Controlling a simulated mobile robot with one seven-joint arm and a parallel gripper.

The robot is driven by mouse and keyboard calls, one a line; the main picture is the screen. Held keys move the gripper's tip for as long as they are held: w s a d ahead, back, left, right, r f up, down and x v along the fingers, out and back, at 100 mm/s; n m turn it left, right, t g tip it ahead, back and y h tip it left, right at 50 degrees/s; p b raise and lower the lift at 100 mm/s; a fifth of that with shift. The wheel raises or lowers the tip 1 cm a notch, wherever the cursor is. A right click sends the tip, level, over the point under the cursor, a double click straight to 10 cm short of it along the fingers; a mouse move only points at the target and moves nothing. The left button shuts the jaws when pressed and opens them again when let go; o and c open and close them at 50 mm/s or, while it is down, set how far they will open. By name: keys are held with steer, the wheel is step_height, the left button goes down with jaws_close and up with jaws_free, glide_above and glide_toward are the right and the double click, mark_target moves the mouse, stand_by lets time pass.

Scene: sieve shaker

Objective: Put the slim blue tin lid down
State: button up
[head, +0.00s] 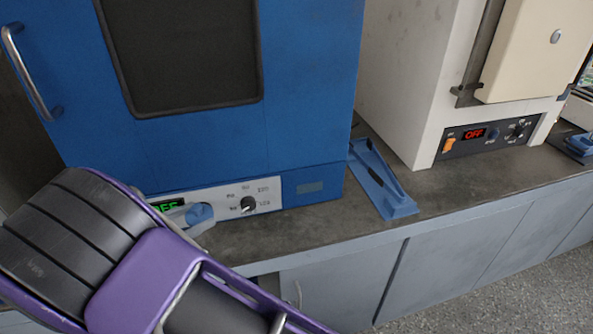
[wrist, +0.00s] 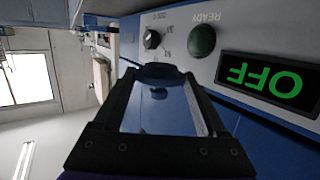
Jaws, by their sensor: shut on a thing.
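My gripper (wrist: 160,80) is shut on the slim blue tin lid (wrist: 160,71), whose blue edge shows between the fingertips in the wrist view. The lid is close in front of the blue oven's control panel (wrist: 225,45). In the head view a small blue round piece (head: 200,213), which looks like the lid, shows before that panel at the end of my arm, above the bench edge. I cannot tell from these views whether it touches the bench. My arm hides much of that area.
The blue oven (head: 310,100) stands on the dark grey bench (head: 300,222); its display reads OFF. A blue stand (head: 383,185) lies right of it. A cream oven (head: 400,80) stands further right.

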mark_target(202, 247)
step_height(202, 247, down, 10)
steer(key=shift+b, duration=0.75)
steer(key=shift+f, duration=0.25)
steer(key=o, duration=1.2)
steer(key=shift+r, duration=0.1)
steer(key=shift+o, duration=0.2)
steer(key=shift+s+a+r, duration=0.1)
steer(key=shift+s+r, duration=0.05)
steer(key=shift+r, duration=0.1)
steer(key=v, duration=1.1)
steer(key=shift+s+a, duration=0.2)
steer(key=shift+s, duration=0.2)
